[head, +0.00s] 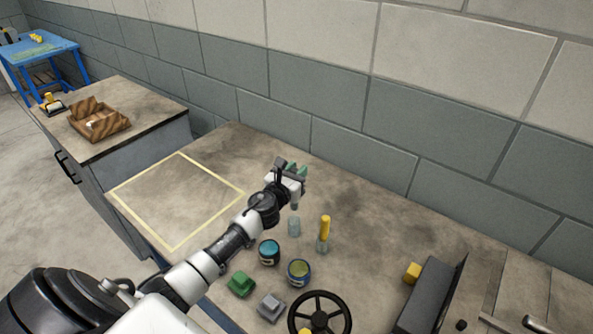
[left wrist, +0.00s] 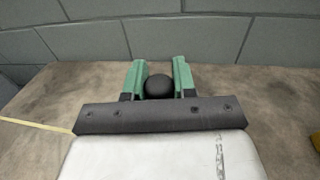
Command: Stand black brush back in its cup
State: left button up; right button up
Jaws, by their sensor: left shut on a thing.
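My left gripper (head: 297,170) has green fingertips and is over the far part of the worktop. It is shut on the black brush (left wrist: 159,87), whose round black end shows between the fingers in the left wrist view. The rest of the brush is mostly hidden by the gripper. A clear cup (head: 294,228) stands below and just nearer than the gripper and looks empty. A second clear cup (head: 322,247) beside it on the right holds a yellow-handled brush (head: 325,226) upright. My right gripper is not in view.
A green block (head: 241,284), a grey block (head: 271,306) and a black handwheel (head: 320,314) are nearer. The taped square (head: 180,200) at left is empty. A wall (head: 350,150) runs behind.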

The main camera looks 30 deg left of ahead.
pick_arm(q)
notch_tip(320, 180, down, 9)
jog(key=b, duration=0.8)
jog(key=o, duration=1)
jog(key=shift+f, duration=0.1)
jog(key=shift+s, duration=0.1)
jog(key=s, duration=1)
jog(key=shift+s+d, duration=0.3)
jog(key=shift+d, duration=0.1)
